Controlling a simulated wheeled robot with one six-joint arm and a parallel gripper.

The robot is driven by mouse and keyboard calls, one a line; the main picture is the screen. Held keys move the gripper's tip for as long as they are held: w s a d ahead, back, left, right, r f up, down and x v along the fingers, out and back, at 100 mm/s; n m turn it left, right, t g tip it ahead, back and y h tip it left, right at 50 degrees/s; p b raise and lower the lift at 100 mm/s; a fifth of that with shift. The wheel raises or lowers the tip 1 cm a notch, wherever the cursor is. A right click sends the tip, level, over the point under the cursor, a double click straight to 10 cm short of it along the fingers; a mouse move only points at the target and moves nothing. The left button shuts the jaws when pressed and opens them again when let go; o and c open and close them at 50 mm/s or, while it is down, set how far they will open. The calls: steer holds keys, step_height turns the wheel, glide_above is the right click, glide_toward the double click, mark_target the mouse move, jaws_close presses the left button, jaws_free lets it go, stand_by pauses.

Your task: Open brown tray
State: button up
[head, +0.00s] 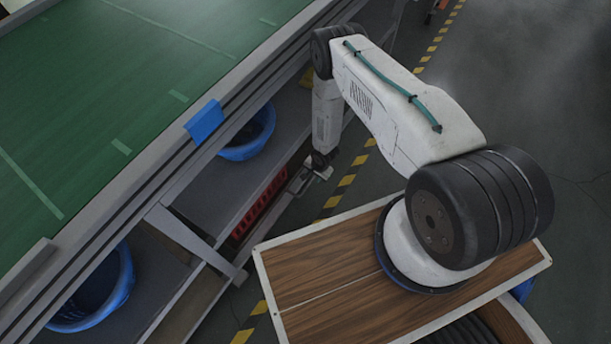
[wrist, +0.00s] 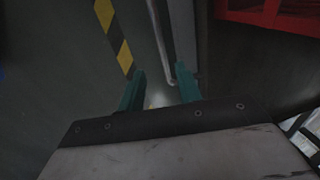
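I cannot pick out a brown tray for certain in either view. My gripper (head: 312,180) hangs low beside the lower shelf of the green-topped bench (head: 130,90) in the head view. In the wrist view my gripper (wrist: 160,72) has its two teal fingers apart, with nothing held between them. A thin grey metal rail (wrist: 158,40) runs just beyond the fingers. A dark brownish surface (wrist: 255,65) lies to the right of them; I cannot tell whether it is part of a tray. My arm hides part of the bench's side.
A red crate (head: 262,205) sits on the lower shelf and shows in the wrist view (wrist: 270,12) at top right. Blue tubs (head: 252,135) stand under the bench. Yellow-black floor tape (head: 347,180) runs alongside. The floor (head: 540,90) at upper right is clear.

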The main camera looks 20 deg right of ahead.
mark_target(309, 183)
steer(key=f, duration=0.2)
steer(key=a+f, duration=0.1)
steer(key=f, duration=0.1)
steer(key=w+f, duration=0.1)
steer(key=f, duration=0.2)
steer(key=shift+w+a+f, duration=0.1)
steer(key=shift+a, duration=0.2)
steer(key=shift+d, duration=0.1)
jaws_close()
